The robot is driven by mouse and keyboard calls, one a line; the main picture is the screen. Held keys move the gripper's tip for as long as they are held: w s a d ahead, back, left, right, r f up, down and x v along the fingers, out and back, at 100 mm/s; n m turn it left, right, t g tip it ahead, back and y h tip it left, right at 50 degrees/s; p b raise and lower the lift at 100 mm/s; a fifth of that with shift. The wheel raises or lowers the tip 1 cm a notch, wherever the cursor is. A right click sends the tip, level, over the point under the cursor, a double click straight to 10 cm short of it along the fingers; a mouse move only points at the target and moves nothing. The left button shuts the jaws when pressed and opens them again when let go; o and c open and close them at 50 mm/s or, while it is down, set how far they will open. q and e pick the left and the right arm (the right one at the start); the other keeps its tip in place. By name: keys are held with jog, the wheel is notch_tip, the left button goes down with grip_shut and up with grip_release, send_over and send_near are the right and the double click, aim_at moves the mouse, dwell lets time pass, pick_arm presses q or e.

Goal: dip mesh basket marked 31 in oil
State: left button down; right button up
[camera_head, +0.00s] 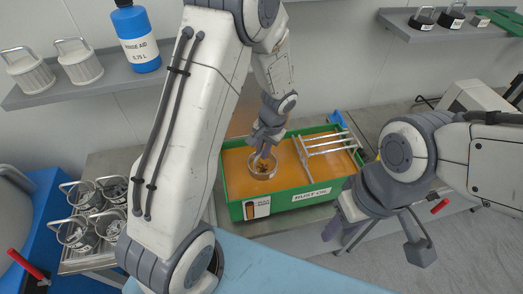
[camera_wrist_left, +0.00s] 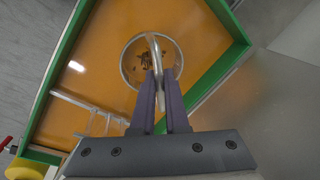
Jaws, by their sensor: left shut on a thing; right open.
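A green tank (camera_head: 275,212) labelled "RUST OIL" holds orange-brown oil (camera_head: 238,168). A round mesh basket (camera_head: 262,172) sits low in the oil, its rim still visible and small dark parts inside. My left gripper (camera_head: 264,150) is above it, shut on its handle. In the left wrist view the gripper (camera_wrist_left: 161,88) closes on the pale handle, with the basket rim (camera_wrist_left: 124,66) ringed by oil. No number can be read on this basket, and its lower part is hidden. My right gripper (camera_head: 377,240) is open and empty, right of the tank's front corner.
A metal rack (camera_head: 325,145) spans the tank's right part. Several handled baskets (camera_head: 88,197) stand on a tray at left. A blue bottle (camera_head: 136,38) and two pale baskets (camera_head: 80,66) are on the left shelf. Dark lidded containers (camera_head: 452,16) stand on the right shelf.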

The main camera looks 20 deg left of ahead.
pick_arm(q)
notch_tip(320, 180, up, 16)
jog(key=p, duration=1.2)
dwell(0.4)
